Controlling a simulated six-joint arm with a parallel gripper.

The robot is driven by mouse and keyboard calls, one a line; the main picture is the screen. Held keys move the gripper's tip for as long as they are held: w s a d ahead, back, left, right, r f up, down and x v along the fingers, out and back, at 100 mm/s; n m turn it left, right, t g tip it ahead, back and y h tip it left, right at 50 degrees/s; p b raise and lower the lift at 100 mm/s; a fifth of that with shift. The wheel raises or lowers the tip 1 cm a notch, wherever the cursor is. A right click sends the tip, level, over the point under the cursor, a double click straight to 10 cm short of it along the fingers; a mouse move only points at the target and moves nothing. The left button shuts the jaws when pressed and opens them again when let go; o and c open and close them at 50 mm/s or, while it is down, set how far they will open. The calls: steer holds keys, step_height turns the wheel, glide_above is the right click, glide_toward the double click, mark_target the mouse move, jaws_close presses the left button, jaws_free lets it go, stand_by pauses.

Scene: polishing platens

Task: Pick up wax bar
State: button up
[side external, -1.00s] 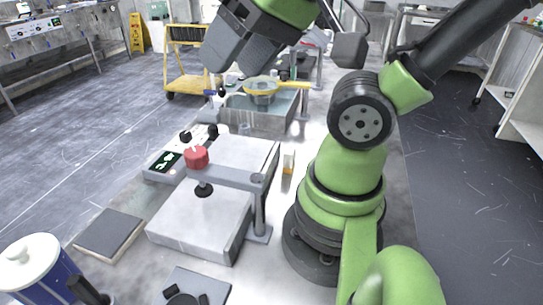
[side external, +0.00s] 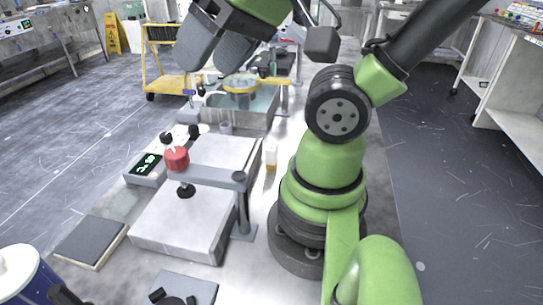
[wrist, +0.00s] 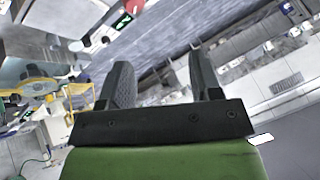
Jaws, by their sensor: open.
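My gripper (side external: 216,55) is held high above the bench, over its far part in the side view, with two dark grey fingers apart. In the wrist view my gripper (wrist: 163,78) shows its fingers spread with nothing between them. No object is clearly recognisable as the wax bar. A small upright white and orange item (side external: 271,155) stands on the bench between the grey machine and my base, well below my gripper; I cannot tell whether it is the bar. A flat dark-topped block (side external: 91,241) lies at the near left.
The grey machine (side external: 185,222) with a red knob (side external: 176,158) and side arm fills mid-bench. Behind it are a basin (side external: 262,112) and a yellow-handled pan-like piece (side external: 240,84). A blue container with a white lid (side external: 17,268) stands near left.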

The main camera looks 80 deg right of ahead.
steer(key=shift+o, duration=0.9)
steer(key=n+g+h, duration=0.2)
steer(key=n+g, duration=0.2)
steer(key=g, duration=0.3)
glide_above(272, 157)
steer(key=w+d, duration=0.1)
steer(key=d, duration=0.1)
steer(key=f, duration=2)
steer(key=shift+a, duration=0.25)
steer(key=shift+s+d+f, duration=0.1)
steer(key=shift+s+f, duration=0.05)
steer(key=shift+f, duration=0.25)
steer(key=shift+s+f, duration=0.1)
steer(key=shift+f, duration=4.8)
steer(key=shift+c, duration=0.2)
